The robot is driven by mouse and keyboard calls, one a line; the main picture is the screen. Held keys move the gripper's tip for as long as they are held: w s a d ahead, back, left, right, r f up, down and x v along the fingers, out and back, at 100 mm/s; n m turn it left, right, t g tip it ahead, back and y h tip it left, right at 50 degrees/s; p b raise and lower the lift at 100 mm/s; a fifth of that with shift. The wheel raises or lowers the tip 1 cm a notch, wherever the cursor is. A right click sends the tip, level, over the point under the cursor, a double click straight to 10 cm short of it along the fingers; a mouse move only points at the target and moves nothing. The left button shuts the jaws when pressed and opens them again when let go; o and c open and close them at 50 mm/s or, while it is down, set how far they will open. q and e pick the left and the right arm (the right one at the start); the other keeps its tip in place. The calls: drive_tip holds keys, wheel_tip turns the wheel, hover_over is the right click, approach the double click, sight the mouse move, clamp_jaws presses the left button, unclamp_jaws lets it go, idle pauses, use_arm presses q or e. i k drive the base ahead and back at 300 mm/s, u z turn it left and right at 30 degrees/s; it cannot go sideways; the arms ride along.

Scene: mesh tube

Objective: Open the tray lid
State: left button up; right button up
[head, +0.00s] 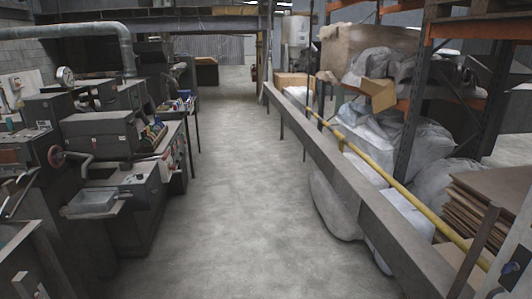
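A shallow grey metal tray (91,203) sits low at the front of a dark grey machine (112,134) on the left. It is small in this view, and I cannot tell whether its top face is a shut lid or an open inside. No raised lid shows above it. Neither of my grippers is in view, and nothing is touching the tray.
A long grey rail (370,190) with a yellow pipe runs along the right. Behind it are wrapped sacks (400,133), an orange-beamed rack and stacked brown boards (489,205). A handwheel (56,156) juts out beside the tray. The concrete floor (230,190) between is clear.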

sight(347, 195)
drive_tip(key=u, duration=0.35)
drive_tip(key=i, duration=4)
drive_tip(key=z, duration=1.7)
drive_tip(key=i, duration=1.05)
drive_tip(key=z, duration=0.85)
